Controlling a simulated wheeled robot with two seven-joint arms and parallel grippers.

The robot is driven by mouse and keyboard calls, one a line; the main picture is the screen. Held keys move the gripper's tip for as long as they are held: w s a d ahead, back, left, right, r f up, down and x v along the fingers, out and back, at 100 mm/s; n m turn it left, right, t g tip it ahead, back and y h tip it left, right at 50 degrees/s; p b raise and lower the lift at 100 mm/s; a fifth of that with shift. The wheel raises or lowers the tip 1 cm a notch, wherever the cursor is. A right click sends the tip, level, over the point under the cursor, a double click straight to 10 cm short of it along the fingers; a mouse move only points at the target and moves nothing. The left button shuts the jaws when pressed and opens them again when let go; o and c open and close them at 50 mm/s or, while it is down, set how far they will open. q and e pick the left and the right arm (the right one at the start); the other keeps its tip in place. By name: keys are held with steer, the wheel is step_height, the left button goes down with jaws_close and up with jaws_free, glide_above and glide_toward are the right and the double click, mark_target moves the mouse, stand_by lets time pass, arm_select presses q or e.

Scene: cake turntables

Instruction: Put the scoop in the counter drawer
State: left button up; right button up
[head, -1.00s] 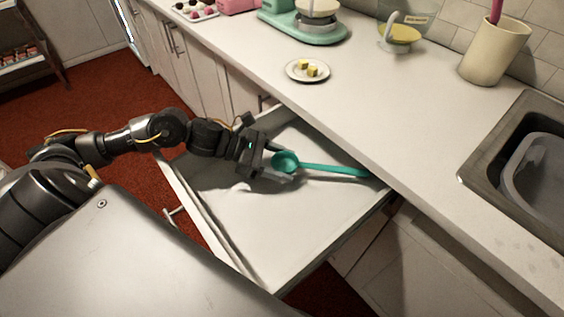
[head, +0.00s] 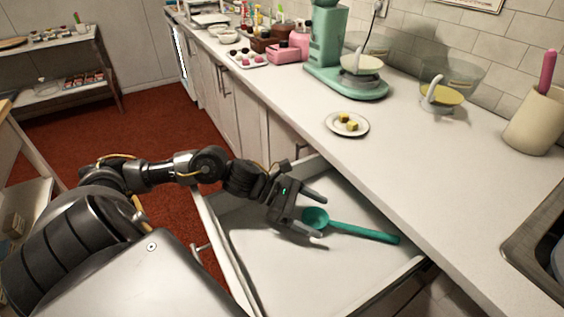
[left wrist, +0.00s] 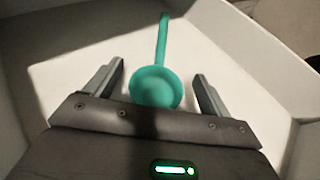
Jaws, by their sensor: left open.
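The teal scoop (head: 352,230) lies in the open counter drawer (head: 300,270), its bowl to the left and its handle reaching right. My left gripper (head: 315,216) is inside the drawer area with its jaws apart at the bowl end. In the left wrist view the scoop's bowl (left wrist: 155,88) shows between the two spread fingers (left wrist: 155,85), with a gap on each side, and its handle points away. The gripper is not shut on it. My right gripper is not in view.
The white counter (head: 420,150) runs along the drawer's far side. On it are a plate with yellow cubes (head: 347,124), a mint stand mixer (head: 335,65), a yellow bowl (head: 441,95) and a cream crock (head: 537,122). A sink (head: 540,235) is at right.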

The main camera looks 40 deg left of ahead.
arm_select(q)
steer(key=shift+a+r+p, duration=0.1)
steer(key=shift+r+p, duration=0.45)
steer(key=shift+p, duration=0.05)
steer(key=b+v, duration=0.1)
steer(key=v, duration=0.5)
steer(key=shift+f, duration=0.2)
steer(key=v, duration=0.3)
steer(key=p+v, duration=0.3)
steer(key=shift+r, duration=0.1)
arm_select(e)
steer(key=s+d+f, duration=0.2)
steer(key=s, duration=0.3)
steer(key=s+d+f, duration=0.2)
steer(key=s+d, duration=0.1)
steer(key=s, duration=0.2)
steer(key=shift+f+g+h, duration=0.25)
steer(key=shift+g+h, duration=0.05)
arm_select(q)
steer(key=shift+r, duration=0.1)
